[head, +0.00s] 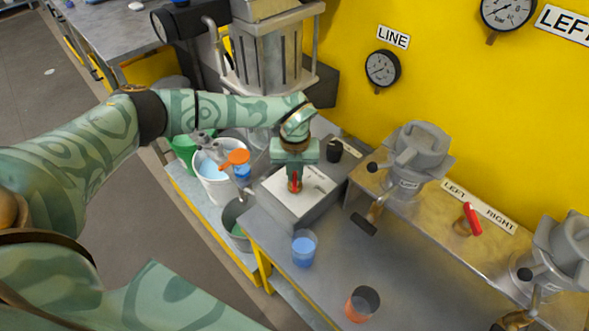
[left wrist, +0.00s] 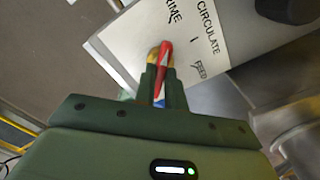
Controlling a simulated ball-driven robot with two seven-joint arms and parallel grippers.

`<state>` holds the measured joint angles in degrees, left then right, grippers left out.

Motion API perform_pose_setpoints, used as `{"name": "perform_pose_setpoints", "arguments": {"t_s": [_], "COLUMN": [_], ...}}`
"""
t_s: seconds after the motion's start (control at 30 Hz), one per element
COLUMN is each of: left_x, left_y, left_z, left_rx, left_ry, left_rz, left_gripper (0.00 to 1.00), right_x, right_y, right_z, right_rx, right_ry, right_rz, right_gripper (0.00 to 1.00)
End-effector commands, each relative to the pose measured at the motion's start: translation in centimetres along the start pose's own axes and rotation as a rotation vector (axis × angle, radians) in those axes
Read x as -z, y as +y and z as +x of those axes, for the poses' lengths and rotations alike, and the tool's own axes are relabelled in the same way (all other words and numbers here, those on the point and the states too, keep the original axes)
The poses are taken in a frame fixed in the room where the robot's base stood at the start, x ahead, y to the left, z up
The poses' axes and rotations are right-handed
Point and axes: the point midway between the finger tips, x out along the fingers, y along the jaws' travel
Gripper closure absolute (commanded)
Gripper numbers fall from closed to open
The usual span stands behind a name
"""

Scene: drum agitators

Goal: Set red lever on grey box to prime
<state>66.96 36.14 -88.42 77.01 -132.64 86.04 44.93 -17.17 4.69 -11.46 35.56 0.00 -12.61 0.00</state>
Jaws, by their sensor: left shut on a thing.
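The grey box (head: 318,209) stands on the bench under my left arm, with a white label plate (head: 309,190) on top. The red lever (head: 295,182) is on this plate. My left gripper (head: 294,187) points down over the plate and is shut on the lever. In the left wrist view, the red lever (left wrist: 163,62) shows between the closed fingertips (left wrist: 159,68). The plate (left wrist: 135,40) there reads PRIME, CIRCULATE and FEED. The lever's end is close to the PRIME word; its exact setting cannot be told. My right gripper is not in view.
A blue cup (head: 304,248) and an orange cup (head: 362,304) stand on the bench front. A second red lever (head: 472,219) is by the LEFT/RIGHT label (head: 479,206). A white bucket (head: 217,187) is left of the box.

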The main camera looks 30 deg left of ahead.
Motion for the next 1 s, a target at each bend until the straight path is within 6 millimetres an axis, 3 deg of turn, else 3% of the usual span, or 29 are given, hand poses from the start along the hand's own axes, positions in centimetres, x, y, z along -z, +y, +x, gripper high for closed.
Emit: {"name": "perform_pose_setpoints", "arguments": {"t_s": [0.13, 0.17, 0.2, 0.23, 0.57, 0.77, 1.0], "left_x": [-0.1, -0.1, -0.1, -0.1, -0.1, -0.2, -0.2], "left_y": [0.0, 0.0, 0.0, 0.0, 0.0, 0.0, 0.0], "left_z": [-0.1, -0.1, -0.1, 0.0, -0.5, -4.1, -10.8], "left_rx": [0.002, 0.002, 0.002, 0.002, 0.002, 0.003, 0.003], "left_ry": [-0.001, -0.002, -0.002, -0.002, -0.002, -0.004, -0.005], "left_rz": [-0.003, -0.003, -0.003, -0.002, -0.001, -0.001, -0.001], "left_gripper": [1.0, 0.8, 0.69, 0.66, 0.66, 0.66, 0.66], "right_x": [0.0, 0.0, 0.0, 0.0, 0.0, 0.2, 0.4], "right_y": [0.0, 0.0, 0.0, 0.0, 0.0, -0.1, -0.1], "right_z": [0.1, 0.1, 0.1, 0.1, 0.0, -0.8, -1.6], "right_rx": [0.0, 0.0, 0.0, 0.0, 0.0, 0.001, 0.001], "right_ry": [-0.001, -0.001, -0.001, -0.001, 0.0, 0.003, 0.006], "right_rz": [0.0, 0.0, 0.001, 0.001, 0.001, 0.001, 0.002], "right_gripper": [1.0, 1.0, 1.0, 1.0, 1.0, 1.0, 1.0]}}
